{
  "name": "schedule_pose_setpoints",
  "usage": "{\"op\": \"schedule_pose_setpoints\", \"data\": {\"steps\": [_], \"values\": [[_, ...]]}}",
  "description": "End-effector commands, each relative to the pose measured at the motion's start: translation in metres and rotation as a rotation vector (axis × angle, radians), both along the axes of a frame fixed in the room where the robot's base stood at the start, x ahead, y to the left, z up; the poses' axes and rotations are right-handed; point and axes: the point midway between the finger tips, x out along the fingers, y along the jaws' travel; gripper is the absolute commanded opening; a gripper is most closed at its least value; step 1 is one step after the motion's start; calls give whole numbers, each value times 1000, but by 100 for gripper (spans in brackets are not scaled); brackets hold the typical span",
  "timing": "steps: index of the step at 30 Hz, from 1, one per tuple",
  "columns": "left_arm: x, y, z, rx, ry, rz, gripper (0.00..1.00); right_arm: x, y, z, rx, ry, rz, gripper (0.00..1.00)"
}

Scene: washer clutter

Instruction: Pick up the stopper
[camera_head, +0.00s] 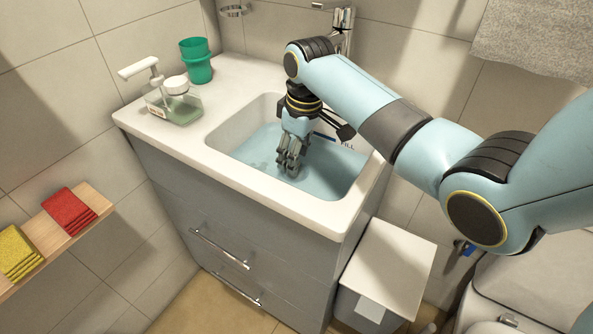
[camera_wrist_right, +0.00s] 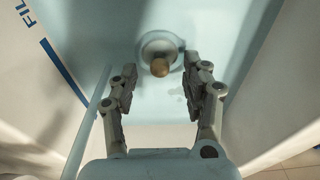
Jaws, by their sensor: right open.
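The stopper (camera_wrist_right: 160,66) shows in the right wrist view as a small round tan knob inside a pale ring-shaped drain at the bottom of the basin. My right gripper (camera_wrist_right: 160,85) is open, with one finger on each side below the knob in the picture and nothing between them. In the head view my right gripper (camera_head: 290,165) points down into the basin (camera_head: 228,137), which holds bluish water. The stopper is hidden from the head view. I cannot tell whether the fingertips touch the basin floor. My left gripper is not in view.
A tap (camera_head: 343,28) stands behind the basin. A soap dispenser (camera_head: 176,103) and a green cup (camera_head: 197,62) stand on the left of the counter. A lidded bin (camera_head: 390,270) is right of the cabinet. A shelf with red cloths (camera_head: 68,210) is at lower left.

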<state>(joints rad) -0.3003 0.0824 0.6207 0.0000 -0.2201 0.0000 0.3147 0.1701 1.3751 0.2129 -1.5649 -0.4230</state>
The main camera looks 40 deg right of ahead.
Motion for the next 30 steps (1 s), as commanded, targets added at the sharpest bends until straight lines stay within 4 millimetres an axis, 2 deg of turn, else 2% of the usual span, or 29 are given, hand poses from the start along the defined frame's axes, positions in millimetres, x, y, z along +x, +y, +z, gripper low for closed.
{"op": "schedule_pose_setpoints", "data": {"steps": [1,4,12,23,30], "values": [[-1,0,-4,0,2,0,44,1,0,-10,2,2,-1,48],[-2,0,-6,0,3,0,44,2,1,-20,1,0,-1,48],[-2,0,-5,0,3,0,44,3,1,-22,0,-2,0,48],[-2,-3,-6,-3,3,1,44,3,1,-22,0,-2,0,2],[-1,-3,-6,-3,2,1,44,3,1,-22,0,-2,0,0]]}}
